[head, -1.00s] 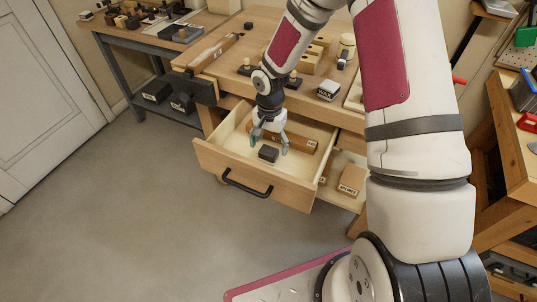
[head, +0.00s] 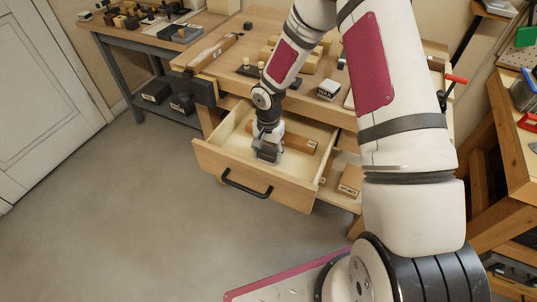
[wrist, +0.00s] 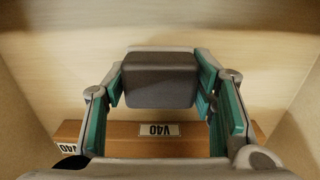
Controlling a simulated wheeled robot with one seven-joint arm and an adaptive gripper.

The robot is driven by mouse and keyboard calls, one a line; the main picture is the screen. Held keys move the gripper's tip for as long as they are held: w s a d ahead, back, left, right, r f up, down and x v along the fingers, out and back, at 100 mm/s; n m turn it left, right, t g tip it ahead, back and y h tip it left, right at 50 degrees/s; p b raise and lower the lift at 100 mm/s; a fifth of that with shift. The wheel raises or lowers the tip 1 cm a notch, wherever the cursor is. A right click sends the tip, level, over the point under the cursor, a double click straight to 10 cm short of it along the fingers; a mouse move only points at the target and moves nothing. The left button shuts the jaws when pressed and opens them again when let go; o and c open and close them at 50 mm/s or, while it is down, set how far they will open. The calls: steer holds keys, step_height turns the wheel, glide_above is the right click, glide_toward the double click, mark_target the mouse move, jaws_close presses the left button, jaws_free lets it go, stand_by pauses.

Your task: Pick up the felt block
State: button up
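The felt block is a dark grey block with rounded edges, lying inside the open drawer (head: 225,158). In the wrist view the felt block (wrist: 160,82) sits between the two teal-padded fingers of my gripper (wrist: 161,80). The pads lie against its left and right sides, with hardly any gap showing. In the head view my gripper (head: 268,150) points down into the drawer and largely hides the block. I cannot see the block clear of the drawer floor.
The drawer walls enclose the space. A lower shelf holds another labelled block (head: 349,182). The bench top (head: 225,62) above carries several items.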

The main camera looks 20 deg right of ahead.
mark_target(268, 151)
step_height(268, 151, up, 10)
steer(key=shift+p, duration=0.5)
stand_by(0.3)
